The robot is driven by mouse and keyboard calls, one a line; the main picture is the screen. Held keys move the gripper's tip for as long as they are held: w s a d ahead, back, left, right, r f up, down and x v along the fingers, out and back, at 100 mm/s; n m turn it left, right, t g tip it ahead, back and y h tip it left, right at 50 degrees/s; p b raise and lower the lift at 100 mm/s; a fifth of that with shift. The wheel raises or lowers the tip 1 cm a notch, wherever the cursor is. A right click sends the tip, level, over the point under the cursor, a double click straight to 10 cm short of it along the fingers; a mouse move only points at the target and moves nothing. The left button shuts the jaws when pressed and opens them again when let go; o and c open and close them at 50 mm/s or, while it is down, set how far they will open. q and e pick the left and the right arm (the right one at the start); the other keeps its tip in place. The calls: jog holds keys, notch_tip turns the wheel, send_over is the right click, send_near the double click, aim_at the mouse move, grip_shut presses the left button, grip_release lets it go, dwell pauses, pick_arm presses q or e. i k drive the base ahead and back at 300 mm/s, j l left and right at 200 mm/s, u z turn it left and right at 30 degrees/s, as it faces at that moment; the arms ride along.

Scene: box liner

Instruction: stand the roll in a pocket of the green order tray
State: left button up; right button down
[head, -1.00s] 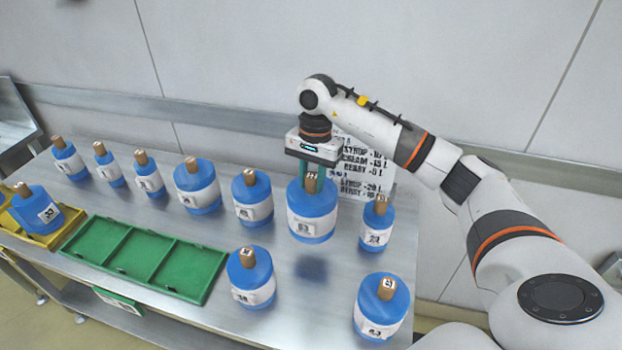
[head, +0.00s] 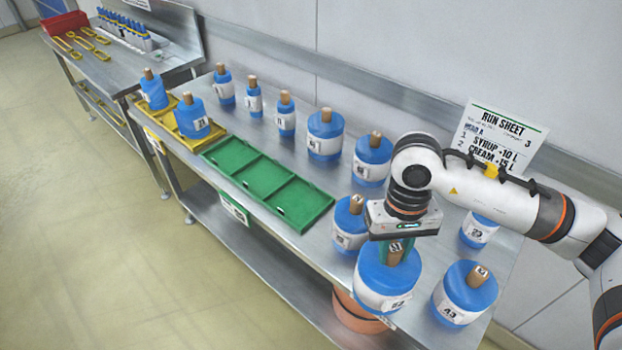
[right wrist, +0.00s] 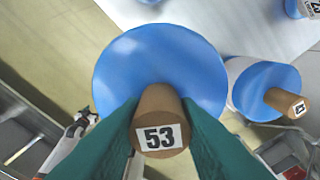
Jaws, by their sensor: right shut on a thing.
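My right gripper (head: 398,248) is shut on the brown core of a large blue roll (head: 385,285) with a white band. The right wrist view shows the label 53 on that core (right wrist: 160,135) between the green fingers. The roll hangs upright at the table's front edge, with floor visible beside it in the wrist view. The green order tray (head: 300,205) lies on the table, left of and behind the held roll. Its three pockets look empty. My left gripper is not in view.
Blue rolls stand close by the held one, one behind-left (head: 348,240) and one to the right (head: 465,305). Several more line the back. A yellow tray (head: 185,138) with two rolls is left of the green tray. A run sheet (head: 500,135) stands behind. A terracotta-coloured container (head: 355,318) is below.

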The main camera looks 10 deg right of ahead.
aim_at(232, 157)
jog(key=u, duration=0.95)
jog(key=i+l+u, duration=0.1)
jog(key=i, duration=0.25)
jog(key=i+l, duration=0.2)
jog(key=i, duration=0.2)
jog(key=i+l+u, duration=0.15)
jog(key=i, duration=0.2)
